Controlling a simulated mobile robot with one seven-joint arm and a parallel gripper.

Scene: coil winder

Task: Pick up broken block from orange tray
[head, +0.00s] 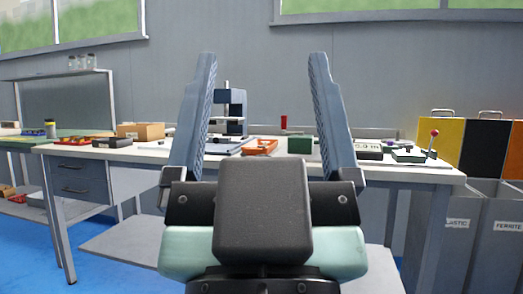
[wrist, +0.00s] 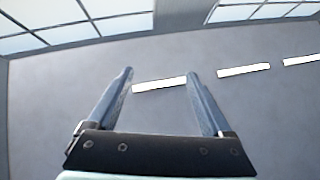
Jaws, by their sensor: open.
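An orange tray (head: 260,147) lies on the workbench, seen between my gripper's fingers in the head view. Something small and pale seems to lie in it, but it is too small to tell whether it is a broken block. My gripper (head: 262,75) is open and empty, raised in front of the bench with its fingers pointing up, well apart from the tray.
The white-topped workbench (head: 420,170) holds a dark press (head: 236,108), a green box (head: 300,145), and a device with a red-knobbed lever (head: 433,142). A cardboard box (head: 141,131) stands further left. Labelled bins (head: 490,225) stand at the right. Blue floor is free at the lower left.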

